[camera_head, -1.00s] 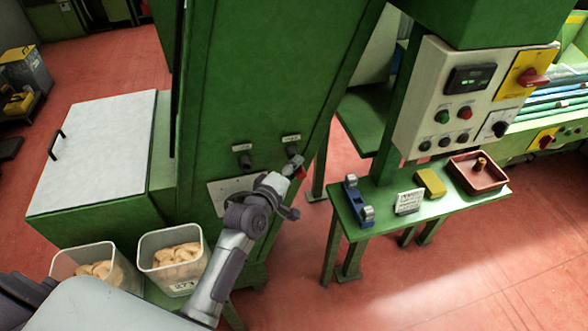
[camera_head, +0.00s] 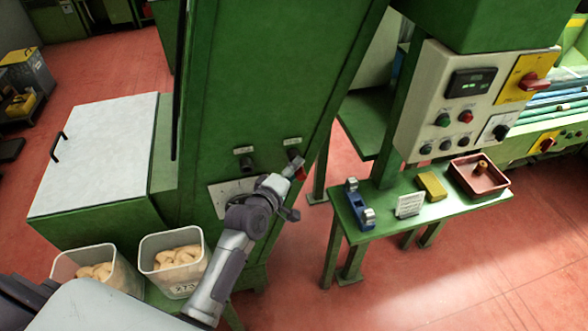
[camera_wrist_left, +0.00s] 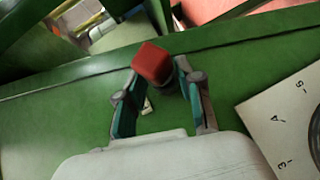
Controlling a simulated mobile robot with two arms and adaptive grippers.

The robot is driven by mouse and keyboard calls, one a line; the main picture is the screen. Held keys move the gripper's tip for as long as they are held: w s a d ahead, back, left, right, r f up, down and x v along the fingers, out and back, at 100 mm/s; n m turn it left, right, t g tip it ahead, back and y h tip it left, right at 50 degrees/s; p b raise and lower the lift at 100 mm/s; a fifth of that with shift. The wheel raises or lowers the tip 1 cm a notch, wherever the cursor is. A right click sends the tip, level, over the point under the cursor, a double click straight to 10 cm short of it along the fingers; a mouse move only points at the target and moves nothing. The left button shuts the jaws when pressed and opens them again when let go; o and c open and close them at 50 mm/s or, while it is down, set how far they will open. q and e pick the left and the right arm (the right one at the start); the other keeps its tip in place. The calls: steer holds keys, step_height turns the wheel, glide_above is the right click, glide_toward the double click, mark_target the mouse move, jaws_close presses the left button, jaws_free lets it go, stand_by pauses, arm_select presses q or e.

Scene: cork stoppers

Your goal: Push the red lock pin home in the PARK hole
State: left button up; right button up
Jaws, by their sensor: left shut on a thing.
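My left gripper (camera_head: 293,169) is shut on the red lock pin (camera_head: 301,174) in front of the green machine cabinet. In the left wrist view, the pin's red block-shaped head (camera_wrist_left: 152,62) sits between the two fingertips (camera_wrist_left: 160,78). A dark round socket (camera_head: 293,154) under a small label is just above the fingertips. A second dark socket (camera_head: 245,162), also labelled, is to its left. The label words are too small to read, so I cannot tell which one is PARK. The pin's shaft is hidden. My right gripper is not in view.
A white dial plate (camera_head: 228,195) is on the cabinet beside my wrist. Two clear bins (camera_head: 172,240) of cork stoppers stand at lower left. A green side table (camera_head: 385,210) at right holds a blue tool, a card, a yellow block and a red tray (camera_head: 480,180).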

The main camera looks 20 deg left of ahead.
arm_select(q)
steer(key=shift+w+a, duration=0.1)
steer(key=shift+w, duration=0.05)
stand_by(0.5)
steer(key=shift+w+a+b, duration=0.3)
steer(key=shift+w+a, duration=0.2)
steer(key=shift+w, duration=0.25)
stand_by(0.5)
steer(key=o, duration=1.2)
steer(key=shift+s, duration=0.1)
steer(key=v, duration=1.2)
steer(key=shift+f, duration=0.1)
